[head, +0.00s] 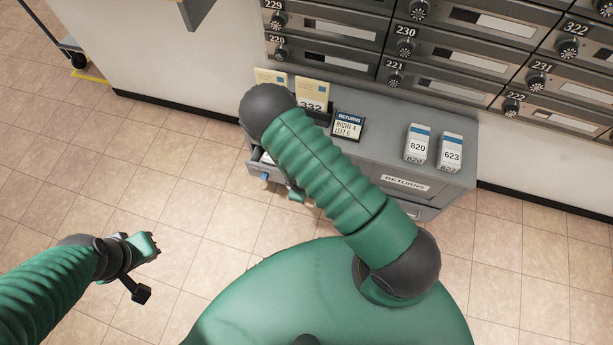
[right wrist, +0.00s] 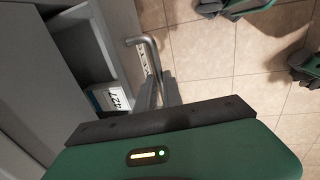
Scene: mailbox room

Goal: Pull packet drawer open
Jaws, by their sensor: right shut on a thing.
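The packet drawer (head: 270,173) is at the left of the grey cabinet and stands partly open, its front out from the cabinet face. My right arm hides much of it in the head view. In the right wrist view the open drawer (right wrist: 92,48) shows a white packet (right wrist: 110,97) with a printed number inside. A grey bar handle (right wrist: 143,40) is on the drawer front. My right gripper (right wrist: 158,88) is shut on this handle. My left gripper (head: 148,262) is over bare floor at the left, away from the cabinet; its finger gap is unclear.
On the cabinet top (head: 385,135) stand two white packets (head: 418,145), marked 820 and 623, a dark returns sign (head: 348,126) and yellow cards (head: 312,95). Numbered mailboxes (head: 440,45) line the wall above. A cart (head: 70,45) is far left. The tiled floor before the cabinet is clear.

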